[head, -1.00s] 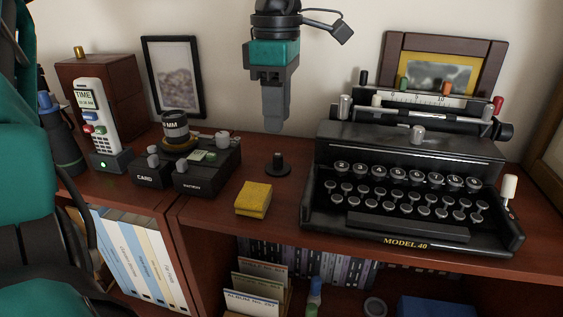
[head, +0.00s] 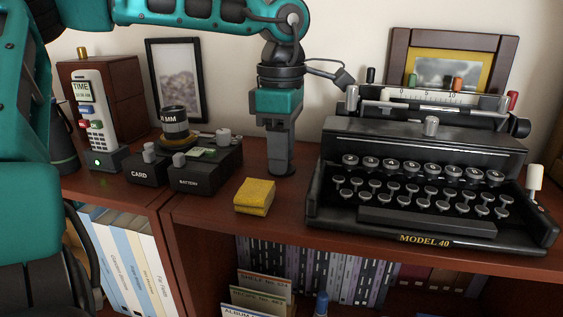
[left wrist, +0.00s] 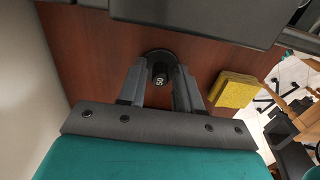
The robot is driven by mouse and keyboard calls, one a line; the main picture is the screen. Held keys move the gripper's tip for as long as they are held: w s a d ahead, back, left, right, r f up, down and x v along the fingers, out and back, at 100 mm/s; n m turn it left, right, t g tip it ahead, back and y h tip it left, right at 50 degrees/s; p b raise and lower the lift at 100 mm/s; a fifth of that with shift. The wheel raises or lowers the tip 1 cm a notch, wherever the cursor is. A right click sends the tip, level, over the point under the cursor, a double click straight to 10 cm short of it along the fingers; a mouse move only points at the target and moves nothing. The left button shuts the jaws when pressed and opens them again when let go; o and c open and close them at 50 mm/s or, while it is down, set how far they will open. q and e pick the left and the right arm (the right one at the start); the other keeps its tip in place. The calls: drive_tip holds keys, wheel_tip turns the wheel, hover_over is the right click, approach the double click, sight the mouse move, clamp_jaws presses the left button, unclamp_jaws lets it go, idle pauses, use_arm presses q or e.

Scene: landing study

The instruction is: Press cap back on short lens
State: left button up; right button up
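In the left wrist view the two fingers (left wrist: 161,85) stand either side of the knob, with a narrow gap seeming to remain. In the head view the fingers hide most of the cap. My right gripper is out of view.
The typewriter (head: 425,185) stands close right of my left gripper. A yellow block (head: 255,196) lies in front. The charger boxes (head: 205,168), a handset (head: 93,115) and a picture frame (head: 175,78) are to the left. The shelf top's front edge is near.

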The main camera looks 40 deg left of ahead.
use_arm(q)
drive_tip(key=shift+s+f, duration=0.1)
drive_tip(key=shift+f, duration=0.05)
clamp_jaws()
drive_tip(key=shift+r+p, duration=2.1)
drive_tip(key=shift+r, duration=0.5)
drive_tip(key=shift+c, duration=1.4)
unclamp_jaws()
clamp_jaws()
